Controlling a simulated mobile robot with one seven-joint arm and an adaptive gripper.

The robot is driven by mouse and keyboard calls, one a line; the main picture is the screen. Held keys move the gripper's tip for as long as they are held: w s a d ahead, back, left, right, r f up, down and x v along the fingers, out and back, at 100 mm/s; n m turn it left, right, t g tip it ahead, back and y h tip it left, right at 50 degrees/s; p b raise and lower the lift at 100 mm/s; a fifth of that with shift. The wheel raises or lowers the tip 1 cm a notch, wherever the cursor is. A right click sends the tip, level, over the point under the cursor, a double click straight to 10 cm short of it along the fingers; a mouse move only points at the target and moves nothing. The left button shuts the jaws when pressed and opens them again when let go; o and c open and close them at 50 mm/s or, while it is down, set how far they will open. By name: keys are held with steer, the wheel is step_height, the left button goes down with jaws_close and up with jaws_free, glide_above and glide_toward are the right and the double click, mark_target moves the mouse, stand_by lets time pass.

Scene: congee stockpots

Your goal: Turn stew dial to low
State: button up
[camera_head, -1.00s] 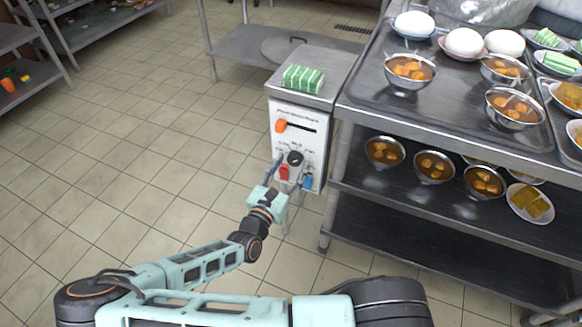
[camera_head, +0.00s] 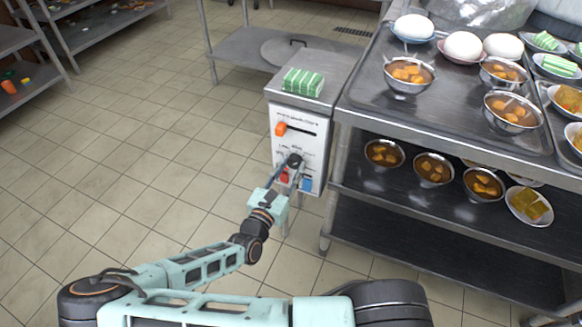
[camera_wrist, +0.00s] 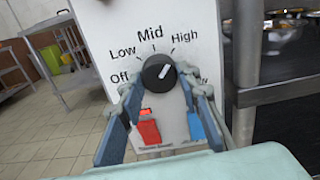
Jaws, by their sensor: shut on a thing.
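The black stew dial (camera_wrist: 158,73) is on a white panel in the wrist view, with a white pointer mark tilted up and right, toward High. The labels Off, Low, Mid and High run around it; one at the right is partly hidden by a finger. The dial also shows in the head view (camera_head: 295,160). My gripper (camera_wrist: 159,85) has one finger at each side of the dial and is shut on it. In the head view, my gripper (camera_head: 287,167) reaches the dial from below left.
Below the dial are a red switch (camera_wrist: 149,130) and a blue part (camera_wrist: 195,125). An orange slider knob (camera_head: 280,129) sits above it. Green-striped packets (camera_head: 303,82) lie on top of the box. A metal shelf (camera_head: 345,150) with bowls stands close at right.

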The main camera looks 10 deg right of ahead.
steer(key=n+p, duration=0.1)
steer(key=p, duration=0.1)
steer(key=n+p, duration=0.2)
steer(key=shift+r+n, duration=0.2)
steer(key=shift+n, duration=0.1)
steer(key=n+p, duration=0.2)
steer(key=n, duration=0.2)
steer(key=shift+d+f+n, duration=0.1)
steer(key=shift+n, duration=0.2)
steer(key=n+p, duration=0.1)
steer(key=n, duration=0.3)
steer(key=shift+p, duration=0.3)
steer(key=shift+s+n, duration=0.1)
steer(key=shift+n, duration=2.4)
steer(key=o, duration=1.2)
steer(key=shift+c, duration=0.2)
